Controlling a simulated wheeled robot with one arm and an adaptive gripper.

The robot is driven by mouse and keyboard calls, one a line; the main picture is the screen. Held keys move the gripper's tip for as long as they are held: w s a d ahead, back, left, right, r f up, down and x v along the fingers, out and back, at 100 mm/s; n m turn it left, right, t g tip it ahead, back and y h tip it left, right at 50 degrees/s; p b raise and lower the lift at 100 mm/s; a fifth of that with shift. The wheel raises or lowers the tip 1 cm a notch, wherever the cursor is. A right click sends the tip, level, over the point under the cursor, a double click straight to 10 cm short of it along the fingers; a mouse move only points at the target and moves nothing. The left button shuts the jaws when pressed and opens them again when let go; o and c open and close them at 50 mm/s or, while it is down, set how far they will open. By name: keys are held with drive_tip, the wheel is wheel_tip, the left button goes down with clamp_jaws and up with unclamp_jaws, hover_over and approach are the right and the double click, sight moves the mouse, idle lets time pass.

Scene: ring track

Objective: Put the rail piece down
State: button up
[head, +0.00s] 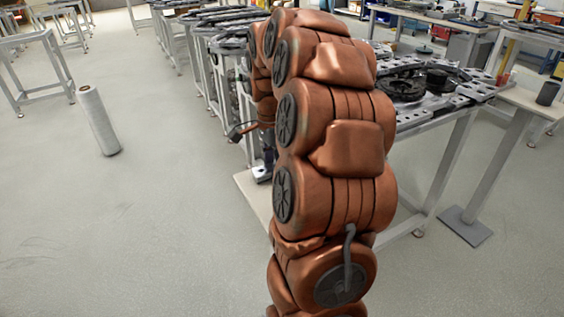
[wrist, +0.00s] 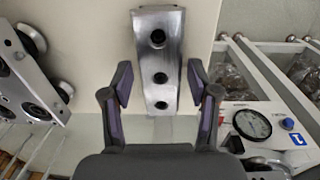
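The rail piece is a grey metal block with a few dark round holes (wrist: 160,62), upright in the wrist picture between my fingers. It appears to lie on a pale flat surface (wrist: 100,20), its near end by that surface's edge. My gripper (wrist: 160,82) is open, with one finger on each side of the piece and a narrow gap showing on both sides. I cannot tell the height between fingers and piece. In the head view my copper arm hides most of the gripper; a small metal part (head: 262,173) shows low beside the arm, at a pale board (head: 250,197).
A metal-topped table with dark round parts (head: 405,85) stands behind my arm. A white cylinder (head: 98,120) stands on the open floor to the left. In the wrist view, a metal part with wheels (wrist: 30,75) is at left and a dial gauge (wrist: 252,124) at right.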

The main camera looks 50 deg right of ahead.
sight(274, 165)
drive_tip(key=shift+o, duration=0.4)
drive_tip(key=shift+r, duration=0.15)
wheel_tip(274, 165, up, 12)
drive_tip(key=shift+w, duration=0.25)
idle(0.3)
drive_tip(key=s+a+f+n+g, duration=0.1)
drive_tip(key=s+a+f+n, duration=0.15)
drive_tip(key=a+n, duration=0.4)
drive_tip(key=s+a+f+n, duration=0.2)
drive_tip(key=a+f+n, duration=0.2)
drive_tip(key=a, duration=0.6)
drive_tip(key=s+a+f+n, duration=0.5)
drive_tip(key=s, duration=0.2)
drive_tip(key=s+a+f+n+g, duration=0.1)
drive_tip(key=s+a+f+n, duration=0.4)
drive_tip(key=s, duration=0.3)
drive_tip(key=shift+s+a+f+n+g, duration=0.15)
drive_tip(key=shift+a+n+g, duration=0.15)
drive_tip(key=shift+a+n, duration=0.35)
